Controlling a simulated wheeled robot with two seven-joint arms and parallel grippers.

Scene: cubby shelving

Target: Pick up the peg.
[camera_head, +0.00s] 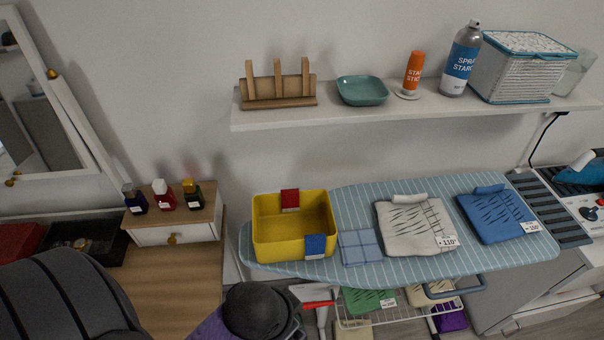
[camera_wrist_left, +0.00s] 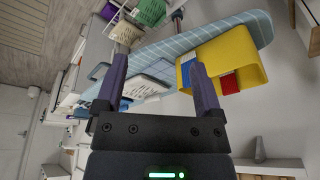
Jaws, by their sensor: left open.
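No loose peg is plain to see. A wooden stand with upright posts (camera_head: 278,86) sits on the wall shelf. A yellow bin (camera_head: 276,244) on the ironing board carries a small red piece (camera_head: 290,199) on its far rim and a blue piece (camera_head: 315,246) on its near side; I cannot tell whether either is a peg. In the left wrist view my left gripper (camera_wrist_left: 158,60) is open with nothing between its purple fingers. The yellow bin (camera_wrist_left: 238,52) appears beyond its right finger. In the head view its fingertips are hidden. My right gripper is not in view.
The striped ironing board (camera_head: 350,200) also bears a folded blue cloth (camera_head: 360,247), a white garment (camera_head: 410,225) and a blue garment (camera_head: 492,215). A wooden cabinet with small bottles (camera_head: 165,198) stands left.

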